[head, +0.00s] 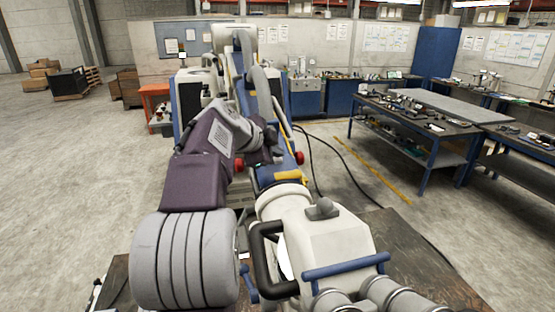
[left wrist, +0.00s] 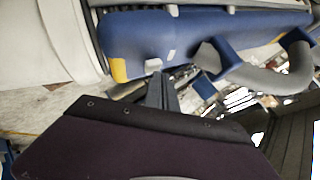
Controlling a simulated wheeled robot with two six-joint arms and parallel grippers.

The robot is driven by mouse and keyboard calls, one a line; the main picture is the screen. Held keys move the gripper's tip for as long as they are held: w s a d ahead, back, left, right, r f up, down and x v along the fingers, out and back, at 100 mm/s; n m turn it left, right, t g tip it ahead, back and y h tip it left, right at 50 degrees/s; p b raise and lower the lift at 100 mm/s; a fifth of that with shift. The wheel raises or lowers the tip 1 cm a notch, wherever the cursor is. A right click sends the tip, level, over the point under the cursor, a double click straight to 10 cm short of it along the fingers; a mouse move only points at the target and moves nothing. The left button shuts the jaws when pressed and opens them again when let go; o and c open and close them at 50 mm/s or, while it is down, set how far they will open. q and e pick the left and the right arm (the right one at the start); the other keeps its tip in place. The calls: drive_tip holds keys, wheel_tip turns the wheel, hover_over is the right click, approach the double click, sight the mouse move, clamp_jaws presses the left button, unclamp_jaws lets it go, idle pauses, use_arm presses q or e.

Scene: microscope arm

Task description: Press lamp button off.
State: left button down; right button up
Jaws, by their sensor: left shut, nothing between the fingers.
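The microscope's white head (head: 325,240) stands in the foreground, with a black handle loop, a blue bar and grey eyepieces. Its blue arm (head: 284,150) rises behind the head; in the left wrist view the blue arm casing (left wrist: 185,38) with a yellow end crosses the top. My left gripper (head: 262,150) is shut and empty, close beside the blue arm in the head view. Its dark fingers (left wrist: 162,92) point up toward the blue casing in the wrist view; I cannot tell whether they touch. I cannot make out which part is the lamp button. My right gripper is not in view.
Red knobs, one of them the right knob (head: 300,158), flank the blue arm. Black cables trail on the floor to the right. Blue-legged workbenches (head: 415,125) with tools stand at the right.

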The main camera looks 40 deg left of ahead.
use_arm(q)
drive_tip(key=shift+f, duration=0.35)
drive_tip(key=shift+r, duration=0.6)
drive_tip(key=r+p, duration=0.1)
drive_tip(key=r, duration=0.1)
drive_tip(key=r+p, duration=0.1)
drive_tip(key=s+d+r+p, duration=0.1)
drive_tip(key=r, duration=0.1)
drive_tip(key=shift+d+r+p, duration=0.1)
drive_tip(key=shift+r+p, duration=0.2)
drive_tip(key=shift+r, duration=0.05)
